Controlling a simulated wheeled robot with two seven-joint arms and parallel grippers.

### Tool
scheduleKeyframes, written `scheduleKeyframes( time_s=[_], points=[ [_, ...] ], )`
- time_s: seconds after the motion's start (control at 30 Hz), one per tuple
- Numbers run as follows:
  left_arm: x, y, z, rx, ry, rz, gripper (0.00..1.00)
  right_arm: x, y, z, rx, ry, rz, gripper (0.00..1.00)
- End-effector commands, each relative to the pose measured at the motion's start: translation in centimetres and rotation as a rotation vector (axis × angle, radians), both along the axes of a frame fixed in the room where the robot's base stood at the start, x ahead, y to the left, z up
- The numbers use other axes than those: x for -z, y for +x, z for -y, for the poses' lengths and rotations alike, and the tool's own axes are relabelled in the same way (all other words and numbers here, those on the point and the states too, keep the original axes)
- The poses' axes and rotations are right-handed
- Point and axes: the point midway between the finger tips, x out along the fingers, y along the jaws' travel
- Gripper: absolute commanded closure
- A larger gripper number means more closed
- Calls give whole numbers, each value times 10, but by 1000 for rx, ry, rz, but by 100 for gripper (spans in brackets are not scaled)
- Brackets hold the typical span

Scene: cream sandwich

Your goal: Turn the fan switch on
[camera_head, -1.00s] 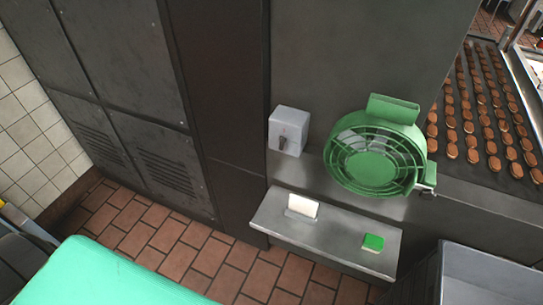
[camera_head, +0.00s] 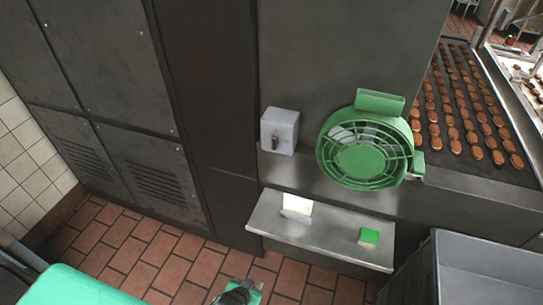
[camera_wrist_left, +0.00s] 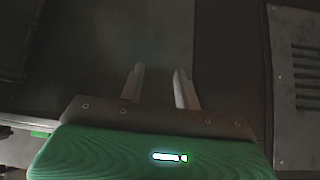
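The fan switch (camera_head: 280,131) is a grey box with a dark lever on its front, mounted on the metal wall left of the fan. The green fan (camera_head: 362,158) stands beside it. Whether the switch is on cannot be told. My left gripper (camera_head: 240,288) shows only in part at the bottom edge of the head view, well below the switch. In the left wrist view its two fingers (camera_wrist_left: 158,86) are apart, with nothing between them. The switch is not recognisable in that view. My right gripper is not in view.
A metal shelf (camera_head: 325,236) below the switch holds a white block (camera_head: 297,205) and a green-topped sponge (camera_head: 369,236). A grey bin (camera_head: 490,262) stands at lower right. Dark lockers (camera_head: 100,80) are at left. The conveyor (camera_head: 455,165) carries several rows of brown cookies.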

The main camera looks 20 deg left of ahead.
Motion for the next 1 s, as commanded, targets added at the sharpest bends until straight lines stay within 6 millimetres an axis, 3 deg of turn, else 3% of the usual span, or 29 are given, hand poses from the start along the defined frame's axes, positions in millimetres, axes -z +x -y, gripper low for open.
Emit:
scheduleKeyframes(
  time_s=[0.03, 0.1, 0.17, 0.3, 0.5, 0.6, 0.7, 0.8, 1.0],
  points=[
    [-32, 24, 4, -6, -12, 69, 67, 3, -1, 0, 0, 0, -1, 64],
    [-77, 52, 7, -16, -24, 159, 67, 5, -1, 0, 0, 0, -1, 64],
    [-118, 72, 9, -25, -35, 234, 67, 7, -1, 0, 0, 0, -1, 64],
    [-219, 104, 8, -50, -59, 413, 67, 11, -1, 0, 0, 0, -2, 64],
    [-354, 114, -1, -89, -91, 644, 67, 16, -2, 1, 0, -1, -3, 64],
    [-402, 109, -6, -105, -102, 727, 67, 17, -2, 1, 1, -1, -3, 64],
    [-432, 104, -10, -115, -107, 778, 67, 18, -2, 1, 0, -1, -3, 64],
    [-446, 102, -12, -120, -110, 801, 67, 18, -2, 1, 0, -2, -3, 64],
    [-450, 118, -12, -121, -111, 806, 67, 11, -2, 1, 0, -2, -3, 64]
  ],
)
